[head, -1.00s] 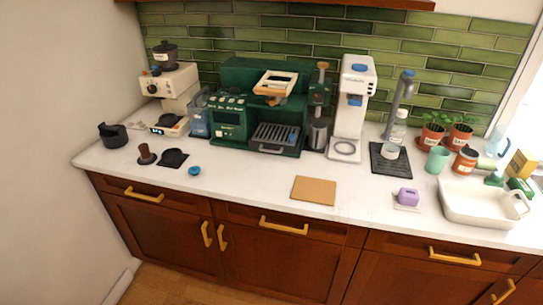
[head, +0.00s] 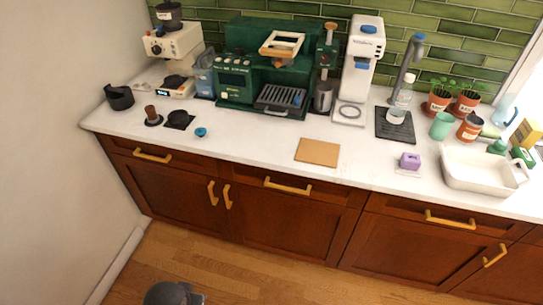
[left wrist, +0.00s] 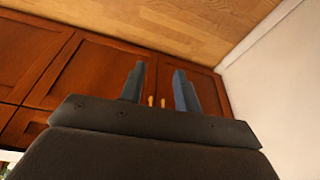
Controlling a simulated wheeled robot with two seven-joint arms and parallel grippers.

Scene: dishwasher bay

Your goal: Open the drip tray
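The drip tray (head: 281,100) is a grey slatted grate with a small front handle, at the base of the dark green espresso machine (head: 236,80) in the head view. It sits in the machine, against its front. My left gripper (left wrist: 160,82) shows in the left wrist view with two blue-grey fingers apart and nothing between them. It points toward the wooden cabinet doors, away from the tray. A grey rounded part of mine (head: 172,294) is at the bottom of the head view. My right gripper is not in view.
A wooden board (head: 317,152) lies on the counter front. A small blue-rimmed item (head: 201,132) and a black tamping mat (head: 180,121) are left of it. A white water dispenser (head: 361,70) stands right of the machine. Counter in front of the tray is clear.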

